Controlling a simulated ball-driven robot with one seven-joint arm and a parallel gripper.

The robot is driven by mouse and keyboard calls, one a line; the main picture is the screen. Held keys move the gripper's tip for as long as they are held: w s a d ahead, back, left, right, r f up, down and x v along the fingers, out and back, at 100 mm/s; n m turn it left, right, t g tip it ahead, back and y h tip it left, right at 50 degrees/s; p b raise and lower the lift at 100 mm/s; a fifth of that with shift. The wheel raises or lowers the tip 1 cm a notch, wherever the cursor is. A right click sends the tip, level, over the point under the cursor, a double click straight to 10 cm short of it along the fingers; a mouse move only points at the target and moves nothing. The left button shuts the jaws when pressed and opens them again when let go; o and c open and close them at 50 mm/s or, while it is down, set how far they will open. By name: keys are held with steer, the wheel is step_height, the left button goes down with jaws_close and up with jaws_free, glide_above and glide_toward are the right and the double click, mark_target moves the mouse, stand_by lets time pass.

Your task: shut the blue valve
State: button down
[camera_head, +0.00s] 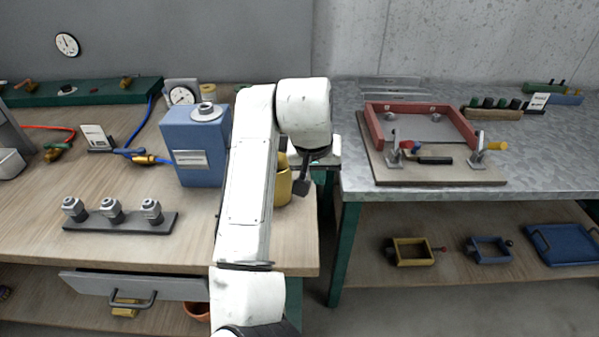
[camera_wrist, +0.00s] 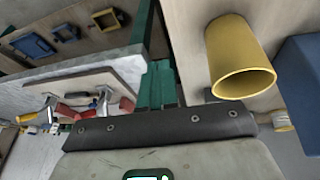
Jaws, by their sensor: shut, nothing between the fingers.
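A brass valve (camera_head: 145,159) sits on the blue hose (camera_head: 142,124) on the left wooden bench, left of the blue box. A blue part lies along its left side; I cannot tell how its handle is set. My gripper (camera_head: 303,186) is shut and empty, pointing down beside the yellow cup near the bench's right end. It is well to the right of the valve, with the blue box between them. The valve does not show in the wrist view.
The blue box (camera_head: 205,150) and yellow cup (camera_head: 283,186) stand near my arm; the cup also shows in the wrist view (camera_wrist: 228,45). A rack with three grey fittings (camera_head: 120,221) lies in front of the valve. A red-framed mould (camera_head: 372,128) is on the right bench.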

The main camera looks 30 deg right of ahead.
steer(key=s+d+f+n+h, duration=0.2)
steer(key=s+d+f+n, duration=0.2)
steer(key=s+d+f, duration=0.6)
steer(key=s+a+f+n+y, duration=0.1)
steer(key=s+a+f, duration=0.3)
steer(key=s, duration=0.3)
steer(key=s+a+f+n+g+y, duration=0.1)
steer(key=s+a+f+y, duration=0.1)
steer(key=s+a+f, duration=0.3)
steer(key=s+a+f+n+y, duration=0.1)
steer(key=s+a+f, duration=0.3)
steer(key=s, duration=0.5)
steer(key=shift+s+a+f+y, duration=0.3)
steer(key=shift+a+f+y, duration=0.15)
steer(key=shift+y, duration=0.15)
